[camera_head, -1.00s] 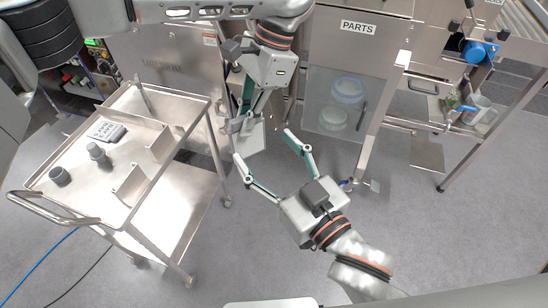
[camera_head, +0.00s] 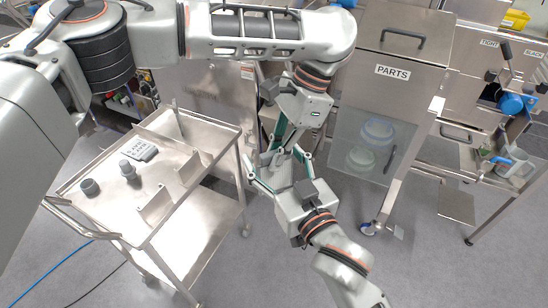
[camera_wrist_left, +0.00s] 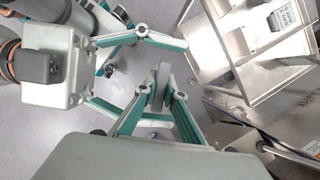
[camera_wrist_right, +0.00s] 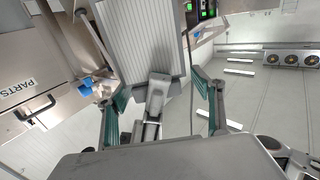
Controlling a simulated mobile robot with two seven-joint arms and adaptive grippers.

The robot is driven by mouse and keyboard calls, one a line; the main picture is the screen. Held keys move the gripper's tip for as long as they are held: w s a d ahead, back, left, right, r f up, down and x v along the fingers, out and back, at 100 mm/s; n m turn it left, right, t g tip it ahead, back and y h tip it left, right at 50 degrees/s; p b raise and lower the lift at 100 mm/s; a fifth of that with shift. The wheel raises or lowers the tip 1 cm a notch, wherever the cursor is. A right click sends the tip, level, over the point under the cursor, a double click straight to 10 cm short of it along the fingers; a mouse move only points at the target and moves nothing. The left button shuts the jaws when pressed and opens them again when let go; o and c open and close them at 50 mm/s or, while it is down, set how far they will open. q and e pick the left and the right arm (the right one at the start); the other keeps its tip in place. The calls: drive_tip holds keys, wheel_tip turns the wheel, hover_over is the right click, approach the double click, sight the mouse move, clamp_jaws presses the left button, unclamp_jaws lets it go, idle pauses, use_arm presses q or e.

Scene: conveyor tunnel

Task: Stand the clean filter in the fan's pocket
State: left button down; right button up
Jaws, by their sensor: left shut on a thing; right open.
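My left gripper (camera_head: 288,140) points down and is shut on the filter (camera_head: 281,178), a light grey panel. The filter hangs in the air right of the trolley. The right wrist view shows its ribbed face (camera_wrist_right: 140,42) and grey handle (camera_wrist_right: 155,97). In the left wrist view a narrow grey part of it (camera_wrist_left: 161,84) stands between my left fingers (camera_wrist_left: 160,108). My right gripper (camera_head: 281,170) is open, its fingers spread on either side of the filter's lower part. Whether they touch it cannot be told. I cannot make out the fan's pocket.
A steel trolley (camera_head: 205,238) stands at left, with a label plate and two dark knobs on top. A steel PARTS cabinet (camera_head: 400,82) with a clear bin stands right. A bench with a blue-ended part (camera_head: 510,104) is far right. Grey floor lies in front.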

drive_tip(key=c, duration=0.9)
use_arm(q)
drive_tip(key=c, duration=2)
unclamp_jaws()
drive_tip(key=shift+c, duration=0.2)
